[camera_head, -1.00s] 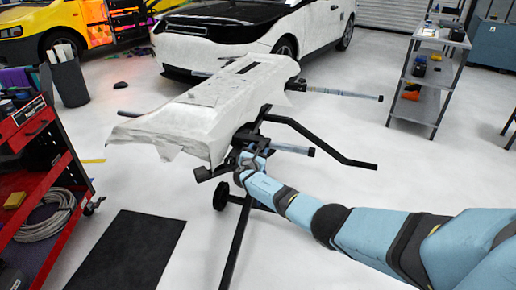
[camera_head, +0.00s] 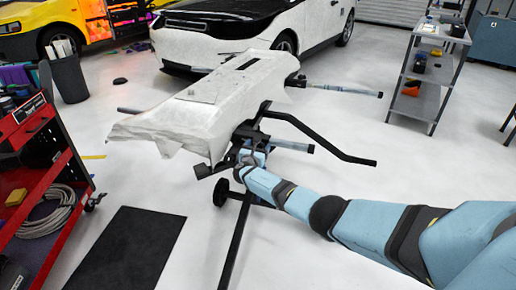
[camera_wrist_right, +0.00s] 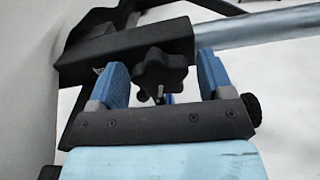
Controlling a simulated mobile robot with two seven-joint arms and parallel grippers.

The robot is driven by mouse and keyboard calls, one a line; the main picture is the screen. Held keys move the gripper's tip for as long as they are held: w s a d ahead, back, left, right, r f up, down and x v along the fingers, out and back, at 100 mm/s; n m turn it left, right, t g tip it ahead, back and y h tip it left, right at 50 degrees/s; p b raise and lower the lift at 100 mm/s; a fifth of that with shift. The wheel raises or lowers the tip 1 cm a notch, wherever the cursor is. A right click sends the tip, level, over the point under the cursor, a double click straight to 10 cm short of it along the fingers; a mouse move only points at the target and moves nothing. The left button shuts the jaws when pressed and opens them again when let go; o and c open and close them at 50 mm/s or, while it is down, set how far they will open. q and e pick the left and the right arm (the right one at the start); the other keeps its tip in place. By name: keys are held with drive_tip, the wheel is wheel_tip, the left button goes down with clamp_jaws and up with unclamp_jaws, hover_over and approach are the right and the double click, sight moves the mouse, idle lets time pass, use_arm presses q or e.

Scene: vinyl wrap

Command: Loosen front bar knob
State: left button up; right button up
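The front bar knob (camera_wrist_right: 160,74) is a black star-shaped knob below a black square bar clamp (camera_wrist_right: 130,42) in the right wrist view. My right gripper (camera_wrist_right: 162,62) has its two blue fingers apart, one on each side of the knob. Gaps show between the knob and both fingers. In the head view my right gripper (camera_head: 246,160) is at the near end of the stand's black frame (camera_head: 248,133), and the knob cannot be made out there. My left gripper is not in view.
A white-wrapped panel (camera_head: 205,105) lies on the stand. A bent black bar (camera_head: 325,138) and metal tubes (camera_head: 292,145) stick out to the right. A red tool cart (camera_head: 40,165) is at left, a grey shelf (camera_head: 428,80) at right. A black mat (camera_head: 125,248) lies on the floor.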

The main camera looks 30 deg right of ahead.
use_arm(q)
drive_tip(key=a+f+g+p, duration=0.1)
drive_tip(key=p, duration=0.1)
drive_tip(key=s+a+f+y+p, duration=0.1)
drive_tip(key=p, duration=0.2)
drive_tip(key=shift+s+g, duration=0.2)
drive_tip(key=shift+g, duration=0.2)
use_arm(e)
drive_tip(key=v, duration=1.4)
